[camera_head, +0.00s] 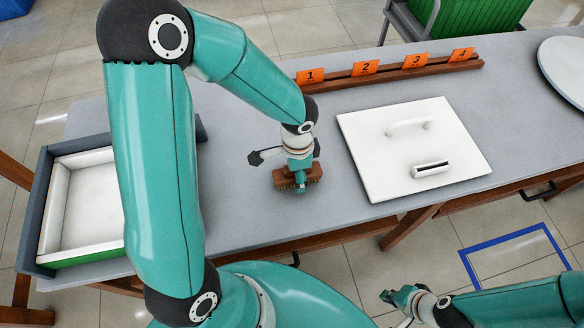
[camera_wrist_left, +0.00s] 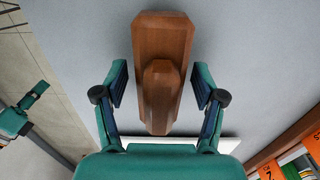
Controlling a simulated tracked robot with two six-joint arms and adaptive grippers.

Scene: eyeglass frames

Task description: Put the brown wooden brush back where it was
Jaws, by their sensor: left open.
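The brown wooden brush (camera_head: 283,181) is on the grey table left of the white lid, partly covered by my left gripper (camera_head: 299,186). In the left wrist view the brush (camera_wrist_left: 163,40) lies lengthwise between the two fingers of the left gripper (camera_wrist_left: 160,88), with a raised wooden grip towards me. The fingers stand open, with a gap on each side of the brush. Its underside is hidden. My right gripper (camera_head: 403,297) is empty in front of the table, low in the head view; its finger opening is unclear.
A white lid or panel (camera_head: 380,150) with a handle and slot lies right of the brush. A wooden rack (camera_head: 440,69) with orange number tags stands behind. A grey-edged tray (camera_head: 48,200) is at the left. Clear table (camera_head: 240,215) surrounds the brush.

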